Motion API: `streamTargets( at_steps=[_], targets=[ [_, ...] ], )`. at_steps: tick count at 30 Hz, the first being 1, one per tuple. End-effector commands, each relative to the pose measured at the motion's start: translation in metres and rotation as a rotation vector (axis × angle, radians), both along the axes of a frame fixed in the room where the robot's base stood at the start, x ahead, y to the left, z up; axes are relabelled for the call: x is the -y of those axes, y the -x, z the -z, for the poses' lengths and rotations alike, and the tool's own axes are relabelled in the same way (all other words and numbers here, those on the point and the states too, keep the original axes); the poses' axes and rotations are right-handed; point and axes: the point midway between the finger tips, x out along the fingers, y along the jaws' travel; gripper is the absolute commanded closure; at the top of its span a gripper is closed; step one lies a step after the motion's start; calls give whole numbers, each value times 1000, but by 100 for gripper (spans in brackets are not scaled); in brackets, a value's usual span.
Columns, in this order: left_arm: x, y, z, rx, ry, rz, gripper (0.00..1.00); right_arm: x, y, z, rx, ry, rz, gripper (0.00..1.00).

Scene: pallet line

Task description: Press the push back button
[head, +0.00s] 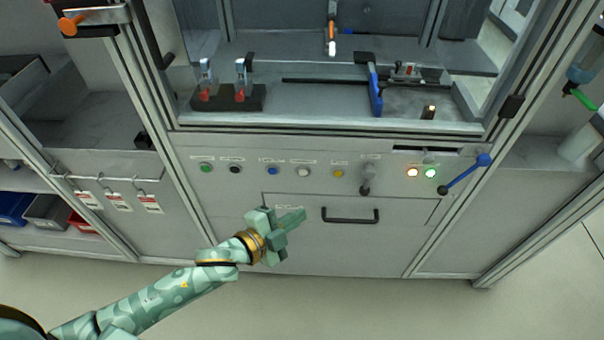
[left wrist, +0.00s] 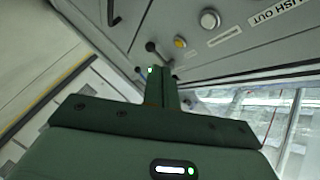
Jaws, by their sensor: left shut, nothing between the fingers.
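A row of buttons runs along the grey front panel (head: 320,158): green (head: 206,168), black (head: 235,169), blue (head: 272,170), white (head: 303,172) and yellow (head: 338,174). Their labels are too small to read in the head view, so I cannot tell which is push back. My left gripper (head: 299,217) is shut and empty, below the blue and white buttons in the picture. Its fingers (left wrist: 160,88) point toward the panel. My right gripper is not in view.
A black drawer handle (head: 350,216) sits right of my left gripper. A dark lever knob (head: 365,188), two lit lamps (head: 421,173) and a blue lever (head: 466,170) are farther right. A glazed enclosure with fixtures stands above. The floor in front is clear.

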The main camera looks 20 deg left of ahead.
Motion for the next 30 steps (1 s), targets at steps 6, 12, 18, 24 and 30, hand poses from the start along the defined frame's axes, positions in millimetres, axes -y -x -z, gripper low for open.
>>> streamTargets(
  at_steps=[6,12,18,24,30],
  targets=[
    [0,0,1,0,-3,-1,100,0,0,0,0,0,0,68],
    [-2,-6,2,0,-4,0,100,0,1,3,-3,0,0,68],
    [-9,-28,5,-1,-4,-1,100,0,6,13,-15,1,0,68],
    [-17,-56,5,-2,-4,-1,100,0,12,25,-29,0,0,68],
    [-22,-76,1,-1,-3,-2,100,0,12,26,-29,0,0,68]
  ],
)
